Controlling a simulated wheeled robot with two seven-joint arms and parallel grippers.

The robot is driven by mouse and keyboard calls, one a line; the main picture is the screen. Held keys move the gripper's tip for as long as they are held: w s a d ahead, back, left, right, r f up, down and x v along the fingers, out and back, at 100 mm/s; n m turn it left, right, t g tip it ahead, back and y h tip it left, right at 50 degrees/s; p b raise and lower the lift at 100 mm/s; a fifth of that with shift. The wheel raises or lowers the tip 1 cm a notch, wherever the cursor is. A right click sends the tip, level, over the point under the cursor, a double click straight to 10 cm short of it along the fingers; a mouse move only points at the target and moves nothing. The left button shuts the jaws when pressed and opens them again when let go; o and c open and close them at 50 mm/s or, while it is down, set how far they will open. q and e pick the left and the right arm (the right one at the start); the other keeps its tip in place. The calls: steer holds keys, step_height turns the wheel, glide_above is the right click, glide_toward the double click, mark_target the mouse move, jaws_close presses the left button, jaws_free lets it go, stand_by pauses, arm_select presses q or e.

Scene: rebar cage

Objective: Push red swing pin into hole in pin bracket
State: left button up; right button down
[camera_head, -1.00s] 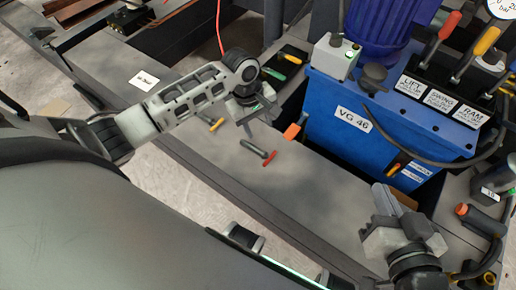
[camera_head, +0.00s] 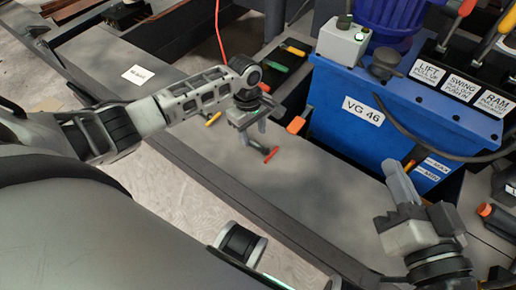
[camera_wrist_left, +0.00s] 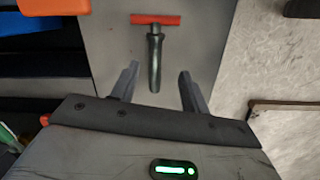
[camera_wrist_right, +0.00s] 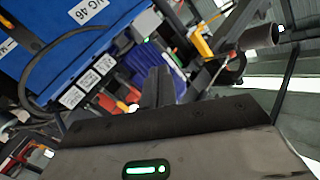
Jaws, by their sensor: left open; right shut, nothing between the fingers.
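The red swing pin has a red crossbar handle (camera_head: 270,155) and a dark metal shank; it lies on the grey deck. In the left wrist view its shank (camera_wrist_left: 155,62) points down the picture between my finger tips. My left gripper (camera_head: 254,137) is open above the pin and hides part of its shank in the head view. Its two fingers (camera_wrist_left: 158,72) stand apart either side of the shank, not closed on it. My right gripper (camera_head: 398,176) is shut and empty, in front of the blue tank. I cannot make out the pin bracket or its hole.
The blue tank (camera_head: 350,135) marked VG 46 stands behind the deck, with levers at its right. An orange-ended part (camera_head: 296,124) is just right of my left gripper. Green- and yellow-handled tools lie in a dark tray (camera_head: 293,50). The deck (camera_head: 320,190) right of the pin is clear.

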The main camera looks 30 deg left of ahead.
mark_target(255, 143)
arm_select(q)
steer(key=shift+w+f+b, duration=0.15)
steer(key=shift+f+b, duration=0.45)
steer(key=shift+f, duration=0.3)
step_height(255, 143, down, 3)
steer(key=shift+w+d+f+b, duration=0.1)
steer(key=shift+w+b, duration=0.05)
steer(key=shift+b, duration=1)
jaws_close()
arm_select(e)
steer(key=r+n+t, duration=0.1)
steer(key=w+r+n+t+y, duration=0.1)
steer(key=r, duration=0.1)
steer(key=w+r+n+t+y, duration=0.1)
steer(key=r, duration=0.1)
steer(key=shift+w+d+r+t, duration=0.2)
steer(key=shift+d+t, duration=0.2)
